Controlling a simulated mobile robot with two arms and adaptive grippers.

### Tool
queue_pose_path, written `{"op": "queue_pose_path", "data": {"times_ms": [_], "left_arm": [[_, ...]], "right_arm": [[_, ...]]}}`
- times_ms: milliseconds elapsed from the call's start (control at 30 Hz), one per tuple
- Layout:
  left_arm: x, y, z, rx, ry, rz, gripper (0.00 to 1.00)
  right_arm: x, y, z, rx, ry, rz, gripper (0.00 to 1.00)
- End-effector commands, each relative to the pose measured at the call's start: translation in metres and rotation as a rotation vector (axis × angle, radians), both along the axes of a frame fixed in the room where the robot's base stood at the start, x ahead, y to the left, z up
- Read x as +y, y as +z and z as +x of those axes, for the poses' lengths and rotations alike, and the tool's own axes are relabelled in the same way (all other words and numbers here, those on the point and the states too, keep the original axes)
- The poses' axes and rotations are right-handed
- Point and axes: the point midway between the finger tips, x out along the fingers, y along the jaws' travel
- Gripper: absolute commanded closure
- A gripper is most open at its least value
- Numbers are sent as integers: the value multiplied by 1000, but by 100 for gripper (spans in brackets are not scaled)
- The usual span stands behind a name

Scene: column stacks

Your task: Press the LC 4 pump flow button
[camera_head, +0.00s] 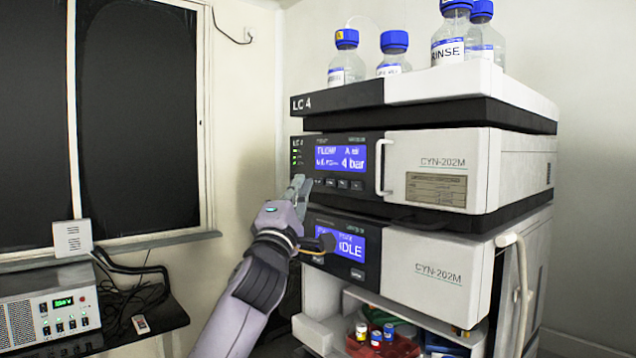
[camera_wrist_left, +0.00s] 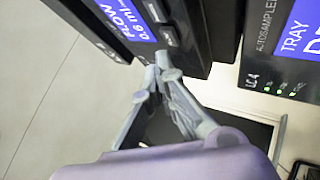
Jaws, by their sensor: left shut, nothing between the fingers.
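The LC 4 stack stands at centre right in the head view. Its pump module has a blue screen (camera_head: 341,158) reading flow and bar, with a row of small dark buttons (camera_head: 342,184) below it. My left gripper (camera_head: 300,184) is shut and empty, its tips close to the left end of this row. In the left wrist view the pump screen (camera_wrist_left: 124,18) reads FLOW, with buttons (camera_wrist_left: 168,36) beside it. The shut fingertips (camera_wrist_left: 160,70) are close to the panel at the end of that row. They may hide a button; I cannot tell whether they touch. The right gripper is not in view.
Below the pump is the autosampler with an IDLE screen (camera_head: 348,246); its TRAY screen shows in the wrist view (camera_wrist_left: 300,32). A white handle (camera_head: 380,167) sticks out right of the pump screen. Bottles (camera_head: 346,66) stand on top. A control box (camera_head: 50,318) is at lower left.

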Motion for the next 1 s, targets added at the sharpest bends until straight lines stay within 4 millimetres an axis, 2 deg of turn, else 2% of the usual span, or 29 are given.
{"op": "queue_pose_path", "data": {"times_ms": [1000], "left_arm": [[-10,1,7,-1,0,-1,100]], "right_arm": [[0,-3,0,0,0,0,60]]}}
